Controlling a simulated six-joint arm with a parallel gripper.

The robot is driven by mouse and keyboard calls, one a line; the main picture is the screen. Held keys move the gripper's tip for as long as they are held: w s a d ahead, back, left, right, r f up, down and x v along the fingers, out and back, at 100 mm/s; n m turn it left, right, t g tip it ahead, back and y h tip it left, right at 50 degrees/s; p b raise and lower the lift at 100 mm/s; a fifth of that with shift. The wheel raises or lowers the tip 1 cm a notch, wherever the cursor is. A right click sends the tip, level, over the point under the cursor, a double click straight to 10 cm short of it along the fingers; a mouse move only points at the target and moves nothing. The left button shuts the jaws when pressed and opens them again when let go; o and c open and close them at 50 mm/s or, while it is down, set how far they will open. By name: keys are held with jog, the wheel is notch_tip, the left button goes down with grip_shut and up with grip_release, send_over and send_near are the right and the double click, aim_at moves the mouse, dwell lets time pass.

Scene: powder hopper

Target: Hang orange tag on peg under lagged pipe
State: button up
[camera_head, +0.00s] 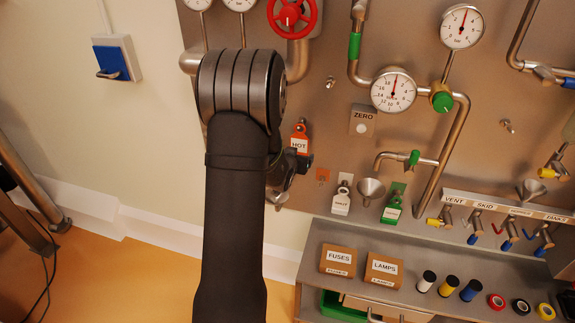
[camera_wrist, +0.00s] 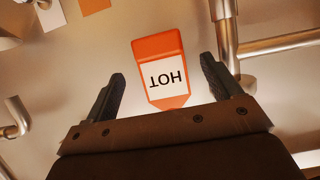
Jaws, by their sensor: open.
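The orange tag (camera_head: 299,140), with a white label reading HOT, is against the steel panel just right of my wrist. In the wrist view the tag (camera_wrist: 160,48) appears upside down, between and beyond my fingers, with clear gaps at both sides. Its narrow end is close to my gripper's body. My gripper (camera_wrist: 163,70) is open and its fingers do not visibly touch the tag. In the head view my gripper (camera_head: 298,163) is partly hidden by my arm. I cannot tell whether a peg holds the tag, or which pipe is lagged.
A white tag (camera_head: 341,200) and a green tag (camera_head: 392,207) hang lower right, beside a funnel (camera_head: 370,189). A bare stud (camera_head: 330,82) is on the panel above right. A pipe (camera_wrist: 224,35) runs close to my right finger in the wrist view. Boxes (camera_head: 338,261) stand on the shelf below.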

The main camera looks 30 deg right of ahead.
aim_at(299, 152)
jog(key=v, duration=1.2)
jog(key=shift+d, duration=0.1)
jog(key=x, duration=1.7)
jog(key=shift+w+f, duration=0.1)
jog(key=v, duration=1.7)
jog(key=x, duration=1.7)
jog(key=shift+d, duration=0.1)
jog(key=f+v, duration=0.2)
jog(key=v, duration=0.7)
jog(key=shift+s+a, duration=0.5)
jog(key=shift+a, duration=0.05)
jog(key=shift+r, duration=0.15)
